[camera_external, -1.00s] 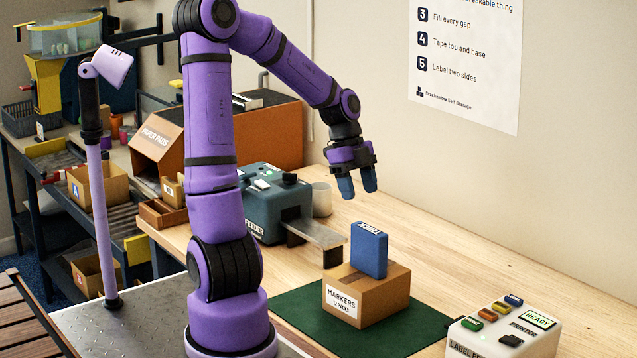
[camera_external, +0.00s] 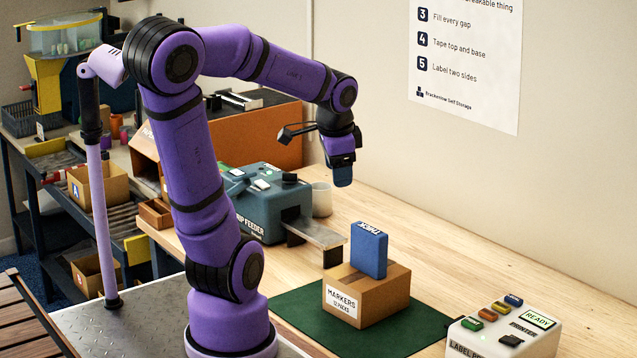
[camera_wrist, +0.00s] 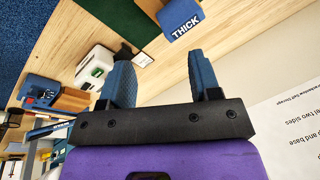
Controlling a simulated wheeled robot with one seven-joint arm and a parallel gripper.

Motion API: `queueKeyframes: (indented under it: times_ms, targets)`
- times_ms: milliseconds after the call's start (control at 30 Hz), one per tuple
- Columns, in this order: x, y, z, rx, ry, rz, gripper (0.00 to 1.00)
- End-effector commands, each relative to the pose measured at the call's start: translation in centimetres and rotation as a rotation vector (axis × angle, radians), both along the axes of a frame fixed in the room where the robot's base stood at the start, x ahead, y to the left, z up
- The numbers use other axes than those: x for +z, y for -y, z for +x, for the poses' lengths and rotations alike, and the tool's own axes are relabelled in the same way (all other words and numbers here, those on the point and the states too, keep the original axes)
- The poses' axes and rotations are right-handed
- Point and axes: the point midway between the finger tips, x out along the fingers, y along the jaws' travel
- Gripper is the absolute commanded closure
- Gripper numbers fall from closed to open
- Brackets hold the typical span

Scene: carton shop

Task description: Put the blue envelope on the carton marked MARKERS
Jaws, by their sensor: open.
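The blue envelope (camera_external: 369,250), thick and marked THICK on its top edge, stands upright on top of the carton marked MARKERS (camera_external: 377,303). In the wrist view the envelope (camera_wrist: 184,22) is beyond my fingertips, at the top. My gripper (camera_external: 342,181) is open and empty, above and a little to the left of the envelope, clearly apart from it. The wrist view shows a clear gap between its two blue fingers (camera_wrist: 159,65).
The carton sits on a green mat (camera_external: 300,318) on the wooden table. A blue-grey feeder (camera_external: 265,205) with a metal chute stands behind left. A label printer (camera_external: 505,330) is at front right. The table is clear between mat and wall.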

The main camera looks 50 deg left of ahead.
Motion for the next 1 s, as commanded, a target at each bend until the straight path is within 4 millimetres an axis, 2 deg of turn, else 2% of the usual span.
queueKeyframes:
  times_ms: [200, 400, 600, 1000]
  targets:
    - [2.9, 0.6, -4.4, 0.217, 0.179, -0.107, 0.43]
    - [3.9, 0.3, -7.1, 0.360, 0.265, -0.236, 0.43]
    - [4.1, 0.1, -7.9, 0.410, 0.286, -0.285, 0.43]
    - [4.1, 0.1, -7.9, 0.411, 0.286, -0.285, 0.43]
